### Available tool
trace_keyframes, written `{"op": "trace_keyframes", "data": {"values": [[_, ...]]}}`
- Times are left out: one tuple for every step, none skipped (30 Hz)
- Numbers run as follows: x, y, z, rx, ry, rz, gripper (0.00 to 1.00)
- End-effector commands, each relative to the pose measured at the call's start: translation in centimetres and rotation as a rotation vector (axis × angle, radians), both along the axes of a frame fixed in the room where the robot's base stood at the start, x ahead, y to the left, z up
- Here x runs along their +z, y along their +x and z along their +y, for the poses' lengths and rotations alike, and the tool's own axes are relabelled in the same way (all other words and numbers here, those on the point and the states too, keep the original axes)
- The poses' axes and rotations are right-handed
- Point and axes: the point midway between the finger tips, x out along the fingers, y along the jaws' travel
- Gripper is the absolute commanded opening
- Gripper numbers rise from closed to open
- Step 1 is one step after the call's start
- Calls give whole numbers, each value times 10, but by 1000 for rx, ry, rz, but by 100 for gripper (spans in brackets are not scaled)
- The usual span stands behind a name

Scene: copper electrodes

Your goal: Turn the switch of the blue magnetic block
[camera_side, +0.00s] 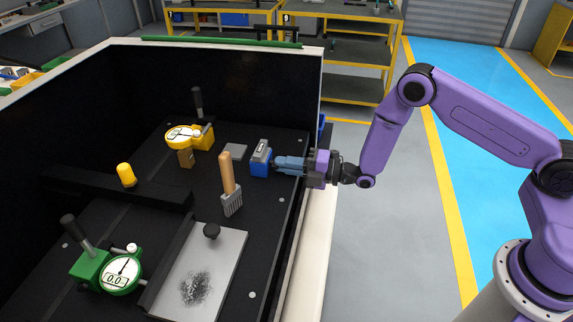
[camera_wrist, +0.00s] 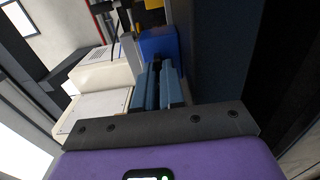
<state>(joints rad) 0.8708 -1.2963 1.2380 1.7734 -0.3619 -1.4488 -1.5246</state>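The blue magnetic block (camera_side: 261,157) stands on the black work surface, with a pale grey panel on its upper part. It also shows just ahead of the fingers in the wrist view (camera_wrist: 160,42). My gripper (camera_side: 278,165) reaches in from the right, its light blue fingers level and at or very close to the block's right side. In the wrist view the two fingers (camera_wrist: 158,70) lie side by side with a narrow gap, pointing at the block. I cannot make out the switch. Whether the fingers hold it, or touch the block, is not clear.
A green gauge (camera_side: 105,269) and a metal plate (camera_side: 205,275) are nearer. A dark wall (camera_side: 240,85) rises behind.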

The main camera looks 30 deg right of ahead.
Motion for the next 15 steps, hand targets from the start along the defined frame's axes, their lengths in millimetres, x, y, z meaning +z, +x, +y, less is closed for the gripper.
{"op": "trace_keyframes", "data": {"values": [[0, 0, 0, 0, 1, 1, 0], [0, 0, 0, 0, 1, 1, 0], [0, 0, 0, 0, 3, 3, 0], [0, 0, 0, 0, 5, 5, 0], [0, 0, 0, 0, 8, 8, 0], [0, 0, 0, 0, 13, 13, 0], [0, 0, 0, 0, 19, 19, 0], [0, 0, 0, 0, 25, 25, 0], [0, 0, 0, 0, 35, 35, 0], [0, 0, 0, 0, 45, 45, 0], [0, 0, 0, 1, 54, 56, 0], [0, 0, 0, 1, 71, 72, 0], [0, 0, 0, 1, 83, 84, 0], [0, 0, 0, 1, 98, 100, 0], [0, 0, 0, 1, 119, 120, 0]]}}
